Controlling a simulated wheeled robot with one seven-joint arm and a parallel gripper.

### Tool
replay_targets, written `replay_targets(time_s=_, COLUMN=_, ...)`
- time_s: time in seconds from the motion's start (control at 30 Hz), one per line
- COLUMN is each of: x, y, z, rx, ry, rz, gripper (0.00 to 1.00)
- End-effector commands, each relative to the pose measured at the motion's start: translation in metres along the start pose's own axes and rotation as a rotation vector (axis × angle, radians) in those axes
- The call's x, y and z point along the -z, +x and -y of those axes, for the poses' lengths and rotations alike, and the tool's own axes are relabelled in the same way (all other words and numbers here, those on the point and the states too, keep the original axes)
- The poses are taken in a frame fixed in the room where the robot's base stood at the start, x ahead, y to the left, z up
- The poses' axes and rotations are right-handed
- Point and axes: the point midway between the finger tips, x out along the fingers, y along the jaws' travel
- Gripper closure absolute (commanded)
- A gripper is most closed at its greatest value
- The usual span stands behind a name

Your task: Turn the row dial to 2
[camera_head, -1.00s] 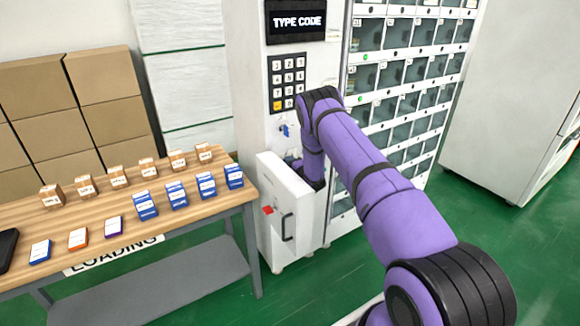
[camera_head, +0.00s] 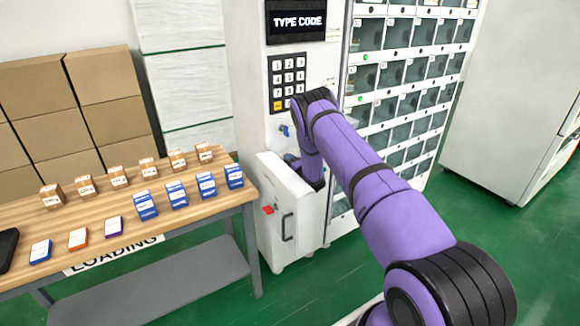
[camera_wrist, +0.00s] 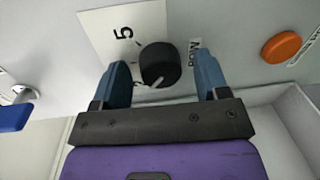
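The row dial (camera_wrist: 160,66) is a round black knob with a pale pointer line on its face. It sits on a white panel beside a label reading "ROW" in the wrist view. A white scale card (camera_wrist: 118,30) behind it shows a "5"; the other numbers are hidden or out of view. My gripper (camera_wrist: 165,80) is open, with one blue finger on each side of the dial and a visible gap to each. I cannot tell the dial's full setting. In the head view my arm hides the dial and gripper.
An orange button (camera_wrist: 282,47) is right of the dial, and a blue-handled key or latch (camera_wrist: 16,112) is at the left. The open white drawer door (camera_head: 283,205) stands by my arm. The keypad (camera_head: 288,82) and "TYPE CODE" screen (camera_head: 296,20) are above. A loading table (camera_head: 235,198) stands left.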

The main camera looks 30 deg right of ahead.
Motion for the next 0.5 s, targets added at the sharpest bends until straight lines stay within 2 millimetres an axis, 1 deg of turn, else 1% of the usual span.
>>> replay_targets(time_s=0.17, x=0.0, y=-0.001, z=0.0, rx=0.0, ry=0.001, rz=0.0, gripper=0.32)
replay_targets(time_s=0.27, x=0.0, y=-0.005, z=0.0, rx=0.001, ry=0.001, rz=0.0, gripper=0.32)
replay_targets(time_s=0.37, x=0.0, y=-0.017, z=0.0, rx=0.002, ry=0.001, rz=0.0, gripper=0.32)
replay_targets(time_s=0.5, x=0.0, y=-0.043, z=0.001, rx=0.003, ry=0.001, rz=0.001, gripper=0.32)
